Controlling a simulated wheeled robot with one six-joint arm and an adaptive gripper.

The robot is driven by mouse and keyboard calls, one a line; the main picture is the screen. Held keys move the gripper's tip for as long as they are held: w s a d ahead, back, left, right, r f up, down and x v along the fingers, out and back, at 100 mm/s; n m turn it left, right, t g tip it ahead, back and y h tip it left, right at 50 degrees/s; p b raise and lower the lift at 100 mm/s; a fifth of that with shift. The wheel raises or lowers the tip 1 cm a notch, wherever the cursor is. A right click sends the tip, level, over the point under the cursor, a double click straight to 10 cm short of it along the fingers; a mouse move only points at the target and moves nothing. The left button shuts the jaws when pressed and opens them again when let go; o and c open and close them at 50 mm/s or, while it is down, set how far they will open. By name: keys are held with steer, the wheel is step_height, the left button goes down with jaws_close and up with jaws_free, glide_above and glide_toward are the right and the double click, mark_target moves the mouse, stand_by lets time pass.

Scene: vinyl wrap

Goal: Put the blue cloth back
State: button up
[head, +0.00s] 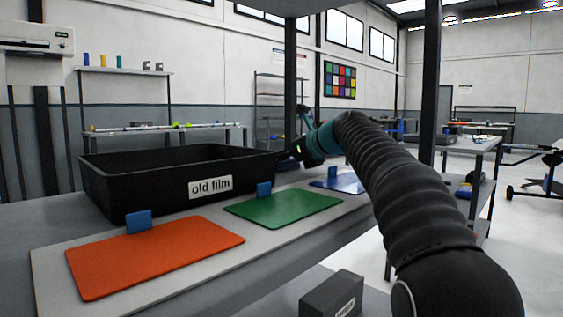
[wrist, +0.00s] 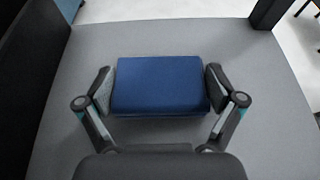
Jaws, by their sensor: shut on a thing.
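The blue cloth (wrist: 160,82) is a folded, dark blue block in the middle of the wrist view. My gripper (wrist: 160,90) is shut on it, with one finger against its left end and one against its right end. Grey table surface (wrist: 160,140) shows around it; I cannot tell whether the cloth touches that surface. In the head view, my gripper (head: 303,148) is small and dark by the far right end of the black tray. The cloth cannot be made out there.
The black "old film" tray (head: 130,205) stands on the table. In front of it lie an orange sheet (head: 155,257), a green sheet (head: 285,207) and a blue sheet (head: 347,185), with small blue blocks (head: 139,222) behind them. A dark post (wrist: 270,12) stands at the table's far edge.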

steer(key=o, duration=0.7)
steer(key=shift+c, duration=0.2)
steer(key=p+v, duration=0.1)
steer(key=v, duration=1.1)
steer(key=shift+r, duration=0.1)
